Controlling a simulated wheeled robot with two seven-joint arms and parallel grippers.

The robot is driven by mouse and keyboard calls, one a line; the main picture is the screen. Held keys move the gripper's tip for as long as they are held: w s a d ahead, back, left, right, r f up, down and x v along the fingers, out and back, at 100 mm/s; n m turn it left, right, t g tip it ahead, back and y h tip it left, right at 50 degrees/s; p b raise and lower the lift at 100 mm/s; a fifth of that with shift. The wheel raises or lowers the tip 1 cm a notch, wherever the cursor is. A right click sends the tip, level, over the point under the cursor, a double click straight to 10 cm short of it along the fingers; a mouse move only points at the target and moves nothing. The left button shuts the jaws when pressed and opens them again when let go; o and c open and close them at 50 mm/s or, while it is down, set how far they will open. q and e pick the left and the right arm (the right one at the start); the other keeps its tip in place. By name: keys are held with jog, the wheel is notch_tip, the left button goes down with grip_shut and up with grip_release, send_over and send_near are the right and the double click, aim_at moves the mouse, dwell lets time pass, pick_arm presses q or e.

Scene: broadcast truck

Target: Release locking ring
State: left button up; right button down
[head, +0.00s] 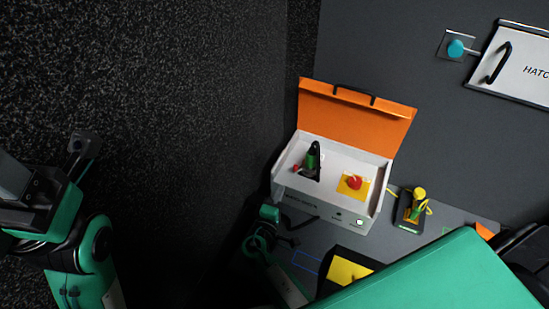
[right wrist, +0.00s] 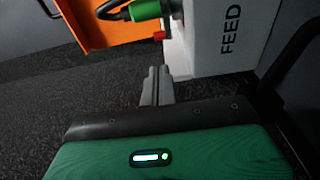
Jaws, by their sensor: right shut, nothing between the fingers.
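In the head view an open white case (head: 293,199) with an orange lid holds an upright black-and-green connector (head: 313,160). A small red piece (head: 295,169) is beside its base. In the right wrist view the connector's green ring (right wrist: 145,9) shows at the top, with a black cable bending from it and the red piece (right wrist: 159,35) below. My right gripper (head: 302,221) is near the case's front left side. Its grey fingers (right wrist: 158,72) are together and empty, apart from the green ring. My left arm is at the far left; its finger state is unclear.
A red button (head: 354,182) on a yellow plate is in the case's right half. A yellow-and-black device (head: 412,207) lies right of the case. A hatch panel (head: 517,68) is on the wall. My green arm covers the lower right.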

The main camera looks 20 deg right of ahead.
jog(key=shift+w+a, duration=0.1)
jog(key=shift+w, duration=0.15)
jog(key=x, duration=1)
